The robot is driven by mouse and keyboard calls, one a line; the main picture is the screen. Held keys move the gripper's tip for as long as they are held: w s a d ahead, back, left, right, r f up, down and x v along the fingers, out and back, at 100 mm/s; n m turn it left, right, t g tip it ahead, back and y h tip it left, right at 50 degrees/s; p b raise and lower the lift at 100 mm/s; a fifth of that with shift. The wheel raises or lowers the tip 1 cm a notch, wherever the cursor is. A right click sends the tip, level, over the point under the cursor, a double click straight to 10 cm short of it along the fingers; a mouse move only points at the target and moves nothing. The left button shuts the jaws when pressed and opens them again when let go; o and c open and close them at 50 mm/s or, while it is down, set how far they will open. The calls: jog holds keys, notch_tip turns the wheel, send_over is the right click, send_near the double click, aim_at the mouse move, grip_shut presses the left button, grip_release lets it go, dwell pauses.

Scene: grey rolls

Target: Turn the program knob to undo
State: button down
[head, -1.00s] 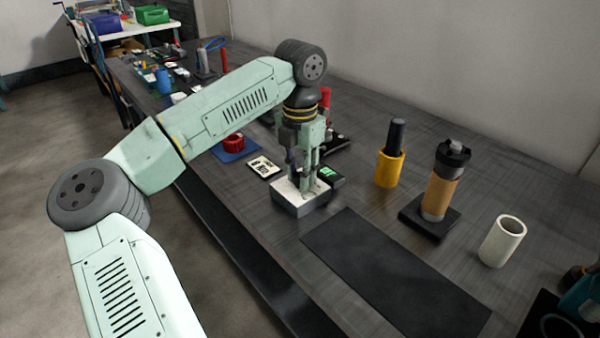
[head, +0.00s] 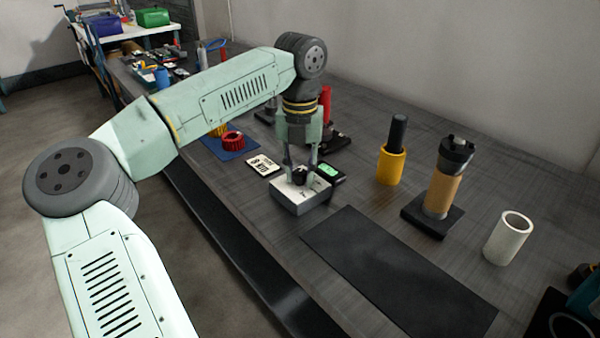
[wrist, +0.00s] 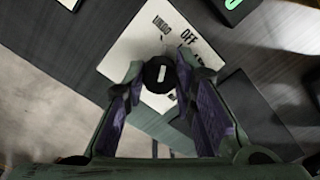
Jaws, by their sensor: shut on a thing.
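The program knob (wrist: 158,75) is a round black knob with a white mark, on the pale top of a small box (head: 300,207). In the wrist view the lettering UNDO and OFF shows on the box top (wrist: 146,45), beyond the knob; further lettering at right is partly hidden. The white mark runs nearly up and down in that view. My gripper (head: 301,172) points down over the box. Its fingers stand on either side of the knob in the wrist view (wrist: 158,72), shut on it. In the head view the knob shows dark between the fingers.
A small device with a green display (head: 329,172) sits close behind the box. A white labelled card (head: 263,166) lies to the left. A dark mat (head: 395,265) lies to the right. A yellow holder (head: 391,167), a tan-banded cylinder (head: 442,192) and a white tube (head: 508,238) stand further right.

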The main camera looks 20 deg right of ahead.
aim_at(301, 171)
jog(key=shift+n, duration=0.8)
jog(key=c, duration=1.3)
grip_release()
notch_tip(301, 171, up, 12)
jog(key=shift+d, duration=0.1)
